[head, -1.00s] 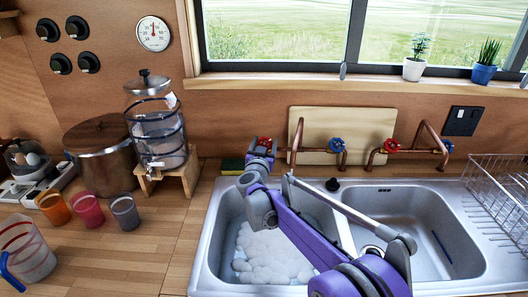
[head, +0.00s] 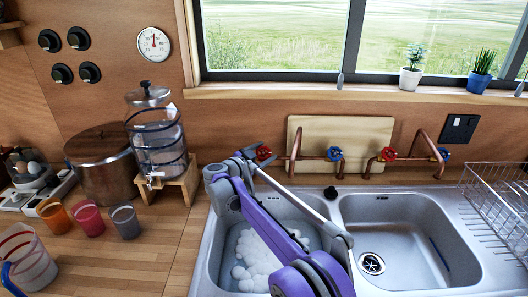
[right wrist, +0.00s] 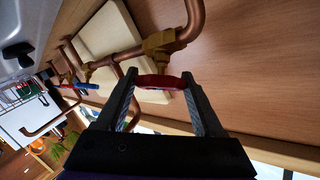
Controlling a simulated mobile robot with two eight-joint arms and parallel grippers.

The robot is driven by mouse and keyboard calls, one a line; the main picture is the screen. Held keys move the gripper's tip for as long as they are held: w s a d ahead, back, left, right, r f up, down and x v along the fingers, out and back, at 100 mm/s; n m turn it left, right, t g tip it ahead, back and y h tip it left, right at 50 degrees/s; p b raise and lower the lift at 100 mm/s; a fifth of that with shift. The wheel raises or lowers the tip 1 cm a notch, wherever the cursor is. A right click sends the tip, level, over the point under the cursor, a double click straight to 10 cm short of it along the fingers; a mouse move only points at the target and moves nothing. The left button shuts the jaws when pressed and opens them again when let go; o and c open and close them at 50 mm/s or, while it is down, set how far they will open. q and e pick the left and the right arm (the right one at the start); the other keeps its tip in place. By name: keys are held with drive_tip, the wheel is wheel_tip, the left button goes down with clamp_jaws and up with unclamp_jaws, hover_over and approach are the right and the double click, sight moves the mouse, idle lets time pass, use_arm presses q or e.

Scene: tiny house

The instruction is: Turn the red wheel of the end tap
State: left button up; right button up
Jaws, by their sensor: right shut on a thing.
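The red wheel of the end tap (head: 264,153) is at the left end of the copper pipes on the wall behind the sink. My right gripper (head: 251,153) reaches it from the left in the head view. In the right wrist view the red wheel (right wrist: 160,82) sits between the two fingers of my right gripper (right wrist: 160,77), which is shut on it. The wheel is seen edge-on there, in front of a brass valve body (right wrist: 159,42). My left gripper is not in view.
A blue wheel (head: 335,153), another red wheel (head: 388,154) and another blue wheel (head: 443,155) are further right on the pipes. A wooden board (head: 365,132) leans behind them. A glass dispenser (head: 158,140) stands left of my arm. The right basin (head: 410,225) is empty.

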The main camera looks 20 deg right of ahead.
idle(0.4)
drive_tip(key=o, duration=1.4)
drive_tip(key=shift+c, duration=0.2)
drive_tip(key=v, duration=1.1)
